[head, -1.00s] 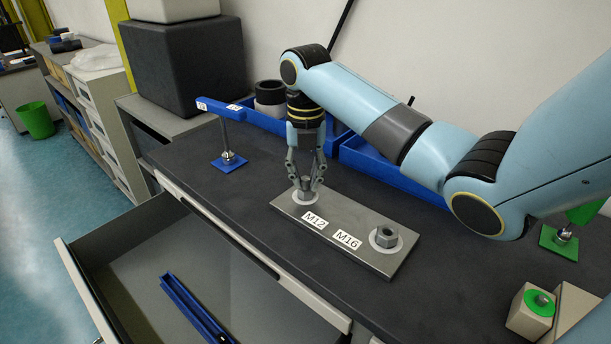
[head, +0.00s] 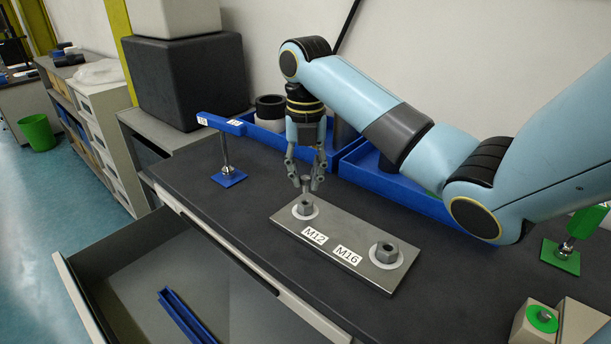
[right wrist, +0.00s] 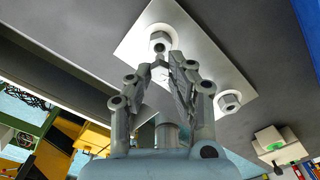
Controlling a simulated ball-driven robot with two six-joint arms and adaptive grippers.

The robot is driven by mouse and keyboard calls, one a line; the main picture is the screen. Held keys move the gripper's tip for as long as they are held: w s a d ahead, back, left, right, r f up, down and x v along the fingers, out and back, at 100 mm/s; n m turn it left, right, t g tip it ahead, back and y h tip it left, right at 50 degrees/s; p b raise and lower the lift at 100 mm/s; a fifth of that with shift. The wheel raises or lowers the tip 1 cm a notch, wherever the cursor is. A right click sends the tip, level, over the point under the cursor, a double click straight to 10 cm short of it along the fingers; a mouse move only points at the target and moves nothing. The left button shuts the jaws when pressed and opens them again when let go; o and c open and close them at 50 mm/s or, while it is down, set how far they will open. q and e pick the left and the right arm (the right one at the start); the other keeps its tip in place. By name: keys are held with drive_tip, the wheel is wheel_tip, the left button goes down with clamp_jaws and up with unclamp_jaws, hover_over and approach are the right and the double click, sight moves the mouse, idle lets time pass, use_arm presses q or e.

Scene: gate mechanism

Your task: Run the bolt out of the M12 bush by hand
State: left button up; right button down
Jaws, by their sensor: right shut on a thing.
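The grey plate (head: 345,232) lies on the dark bench top, with labels M12 and M16. The M12 bush (head: 304,207) is a grey hex piece on a white ring at the plate's left end; it also shows in the right wrist view (right wrist: 160,39). My right gripper (head: 306,186) points down above it, shut on the bolt (head: 306,182). The bolt's grey hex head shows between the fingertips in the right wrist view (right wrist: 160,71). The bolt stands about upright over the bush; I cannot tell whether its lower end is clear of it. My left gripper is out of view.
The M16 bush (head: 386,252) sits at the plate's right end. Blue trays (head: 395,187) stand behind. A blue stand (head: 228,178) is at the left and a green-based one (head: 560,258) at the right. An open drawer (head: 190,275) juts out in front.

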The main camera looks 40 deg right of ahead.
drive_tip(key=shift+r, duration=0.15)
drive_tip(key=shift+r, duration=1.45)
